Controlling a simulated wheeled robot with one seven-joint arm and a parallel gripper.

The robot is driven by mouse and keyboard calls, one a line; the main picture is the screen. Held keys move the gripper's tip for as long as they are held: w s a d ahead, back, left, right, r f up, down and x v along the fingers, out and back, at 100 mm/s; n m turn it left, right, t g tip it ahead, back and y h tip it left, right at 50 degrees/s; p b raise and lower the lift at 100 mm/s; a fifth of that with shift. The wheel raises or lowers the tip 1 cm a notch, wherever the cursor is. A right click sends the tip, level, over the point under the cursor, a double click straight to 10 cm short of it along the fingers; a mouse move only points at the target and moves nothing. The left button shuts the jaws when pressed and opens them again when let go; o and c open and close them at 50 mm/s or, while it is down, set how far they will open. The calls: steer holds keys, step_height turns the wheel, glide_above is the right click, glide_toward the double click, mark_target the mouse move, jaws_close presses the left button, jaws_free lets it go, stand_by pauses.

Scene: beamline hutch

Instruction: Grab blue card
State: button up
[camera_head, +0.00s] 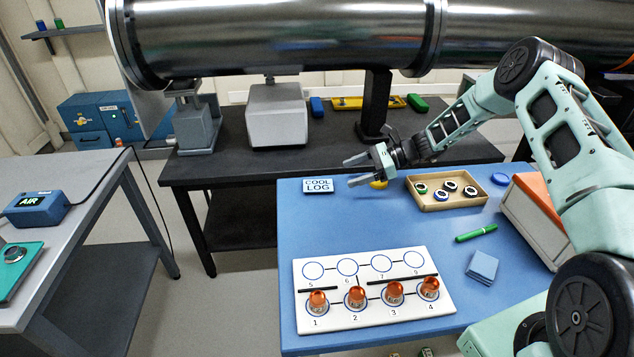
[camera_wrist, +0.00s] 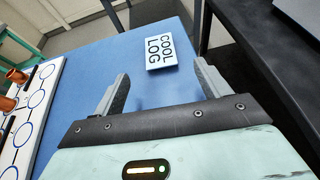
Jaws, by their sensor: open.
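A plain blue square stack (camera_head: 482,266) lies at the table's right side.
A white numbered board (camera_head: 440,312) with several orange-copper pieces stands at the front. A wooden tray (camera_head: 428,204) with small round parts and a green marker (camera_head: 476,233) are on the right. A large steel pipe (camera_head: 290,35) spans overhead. Tabletop around the card is clear.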

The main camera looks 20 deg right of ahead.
mark_target(319, 185)
steer(key=p+x, duration=0.3)
steer(key=x, duration=0.5)
steer(key=shift+s+f, duration=0.1)
steer(key=shift+f, duration=0.05)
steer(key=shift+a+f, duration=0.3)
steer(key=c, duration=1)
steer(key=shift+r, duration=0.1)
